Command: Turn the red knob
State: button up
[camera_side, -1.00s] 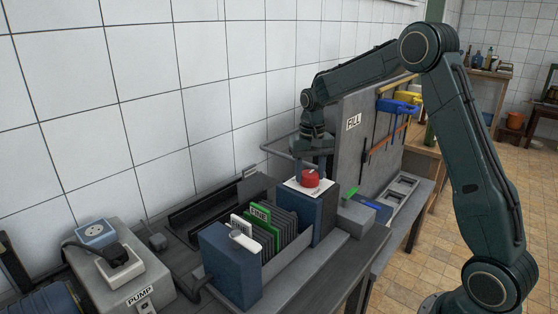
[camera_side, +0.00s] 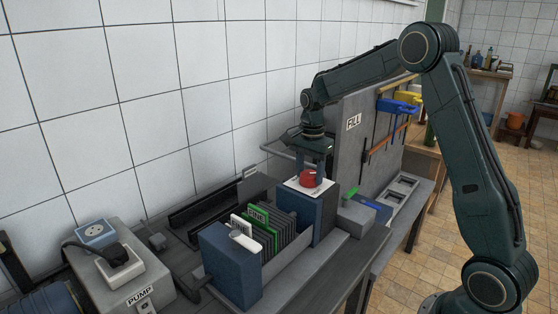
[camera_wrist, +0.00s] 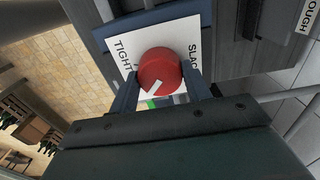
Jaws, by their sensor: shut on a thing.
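The red knob (camera_side: 308,179) sits on a white plate (camera_side: 318,189) on top of a dark blue block at the right end of a row of plates. In the wrist view the knob (camera_wrist: 160,70) has a white pointer mark at its lower edge. The white plate (camera_wrist: 128,34) reads "TIGHT" at left and "SLAC…" at right, the end of that word hidden. My gripper (camera_side: 310,172) reaches down over the knob. In the wrist view my gripper (camera_wrist: 162,82) has one blue finger on each side of the knob, shut on it.
Green-edged and grey plates (camera_side: 265,225) stand in a rack left of the knob. A pump box (camera_side: 120,280) stands at lower left. A grey rail runs behind my gripper.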

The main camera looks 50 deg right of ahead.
aim_at(310, 173)
jog(key=m, duration=0.6)
jog(key=shift+m, duration=0.3)
jog(key=m, duration=0.6)
jog(key=shift+m, duration=0.3)
jog(key=o, duration=1)
jog(key=shift+r, duration=0.2)
notch_tip(310, 173, up, 14)
jog(key=shift+f, duration=0.25)
